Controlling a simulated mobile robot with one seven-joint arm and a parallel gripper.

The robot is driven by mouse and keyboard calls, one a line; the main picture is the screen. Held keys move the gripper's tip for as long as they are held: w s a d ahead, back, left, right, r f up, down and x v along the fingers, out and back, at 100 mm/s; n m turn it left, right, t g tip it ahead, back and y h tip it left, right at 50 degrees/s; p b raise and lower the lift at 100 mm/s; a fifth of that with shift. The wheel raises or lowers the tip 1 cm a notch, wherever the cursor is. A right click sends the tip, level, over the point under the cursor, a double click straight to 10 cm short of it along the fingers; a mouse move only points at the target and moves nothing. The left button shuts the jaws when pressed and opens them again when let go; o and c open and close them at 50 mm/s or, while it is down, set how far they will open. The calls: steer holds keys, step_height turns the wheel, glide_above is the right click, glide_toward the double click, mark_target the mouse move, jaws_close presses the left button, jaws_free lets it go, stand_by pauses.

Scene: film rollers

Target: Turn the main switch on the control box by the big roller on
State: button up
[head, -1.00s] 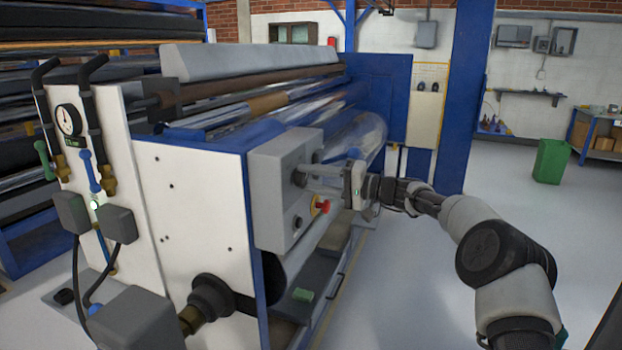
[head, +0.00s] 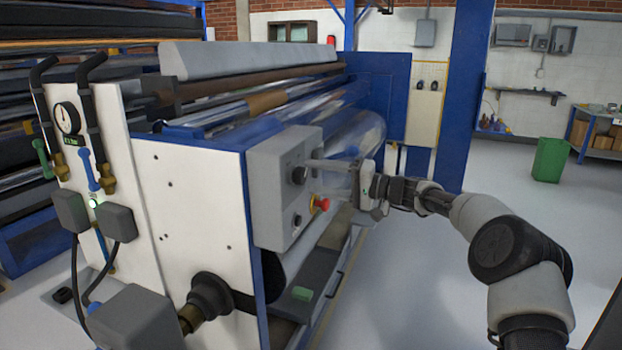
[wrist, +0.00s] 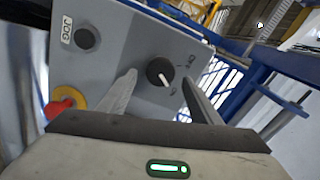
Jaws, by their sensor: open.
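The grey control box (head: 268,205) is mounted on the end of the big roller machine. Its main switch, a round black knob (head: 299,175), shows on the box face. In the wrist view the switch (wrist: 154,68) has a white pointer line aimed at the lower right, towards a small mark. Another small label sits to its upper right; I cannot read either surely. My gripper (head: 316,176) is open and empty, facing the switch, with its fingertips apart from it. In the wrist view the fingers lie either side of the switch.
A red stop button (head: 321,203) on a yellow base sits below the switch. A dark button (wrist: 84,39) labelled JOG is also on the box. The clear big roller (head: 365,135) lies behind my gripper. Open floor (head: 430,270) lies to the right.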

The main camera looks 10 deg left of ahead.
steer(key=s+d, duration=0.2)
steer(key=d, duration=1.3)
steer(key=shift+b, duration=0.4)
steer(key=s+a+r+n+g+h+p, duration=0.15)
steer(key=s+h, duration=0.25)
steer(key=s, duration=0.4)
steer(key=s+a+r+g+h+p, duration=0.1)
steer(key=s+a+r+h+p, duration=0.1)
steer(key=s+h, duration=0.35)
steer(key=s+d+r+m+t+h+p, duration=0.1)
steer(key=s+d+h+p, duration=0.1)
steer(key=s+d, duration=0.5)
steer(key=s+d+r+m+t+h+p, duration=0.1)
steer(key=s+d+t+h+p, duration=0.1)
steer(key=s+d, duration=0.5)
steer(key=s+d+r+m+t+h+p, duration=0.1)
steer(key=s+d, duration=0.6)
steer(key=s, duration=0.8)
steer(key=r+t+h+p, duration=0.1)
steer(key=h+p, duration=0.1)
steer(key=h, duration=0.1)
steer(key=shift+s, duration=0.3)
steer(key=shift+a+t, duration=0.1)
steer(key=shift+t, duration=0.15)
